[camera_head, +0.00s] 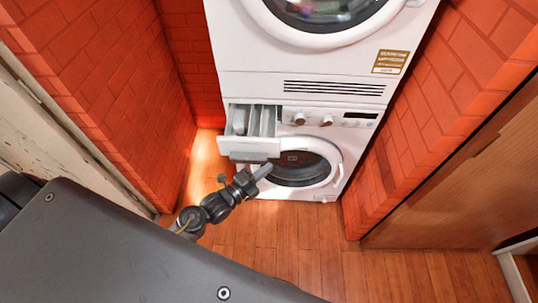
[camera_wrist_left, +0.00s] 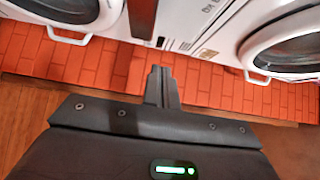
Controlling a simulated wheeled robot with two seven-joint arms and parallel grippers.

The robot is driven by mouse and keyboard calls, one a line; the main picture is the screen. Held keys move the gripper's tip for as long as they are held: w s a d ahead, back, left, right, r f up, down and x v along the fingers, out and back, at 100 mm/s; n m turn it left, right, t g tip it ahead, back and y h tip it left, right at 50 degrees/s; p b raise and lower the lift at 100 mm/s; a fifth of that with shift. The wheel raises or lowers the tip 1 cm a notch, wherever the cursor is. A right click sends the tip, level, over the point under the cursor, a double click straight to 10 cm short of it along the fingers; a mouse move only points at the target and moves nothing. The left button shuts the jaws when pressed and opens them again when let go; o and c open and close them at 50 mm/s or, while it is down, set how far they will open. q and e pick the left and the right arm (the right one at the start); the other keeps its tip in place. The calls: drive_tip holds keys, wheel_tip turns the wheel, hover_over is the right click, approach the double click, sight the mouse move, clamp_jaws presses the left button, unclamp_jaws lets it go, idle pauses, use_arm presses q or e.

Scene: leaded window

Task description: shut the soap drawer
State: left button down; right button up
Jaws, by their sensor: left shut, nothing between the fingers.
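The soap drawer (camera_head: 249,147) sticks out, pulled open, at the upper left of the lower white washing machine (camera_head: 335,130). Its compartments show from above. My left gripper (camera_head: 262,171) is in front of the machine, just below and right of the drawer's front, near the round door. Its fingers are shut and empty. I cannot tell whether they touch the drawer or the door. In the left wrist view the shut fingers (camera_wrist_left: 158,85) point towards the machines, which appear sideways. My right gripper is not in view.
A second white machine (camera_head: 310,60) is stacked on top. Red brick walls stand close on the left (camera_head: 105,85) and right (camera_head: 450,90). A wooden door (camera_head: 470,190) is at the right. The wooden floor (camera_head: 300,235) in front is clear.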

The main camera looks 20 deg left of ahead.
sight(278, 150)
use_arm(q)
drive_tip(key=shift+w+a+p, duration=0.15)
drive_tip(key=shift+w+p, duration=0.1)
drive_tip(key=shift+w, duration=1.1)
drive_tip(key=shift+w+a+p, duration=0.15)
drive_tip(key=shift+w+p, duration=0.1)
drive_tip(key=shift+w, duration=1.05)
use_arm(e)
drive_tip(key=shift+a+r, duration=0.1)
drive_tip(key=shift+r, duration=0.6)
use_arm(q)
drive_tip(key=shift+a, duration=0.1)
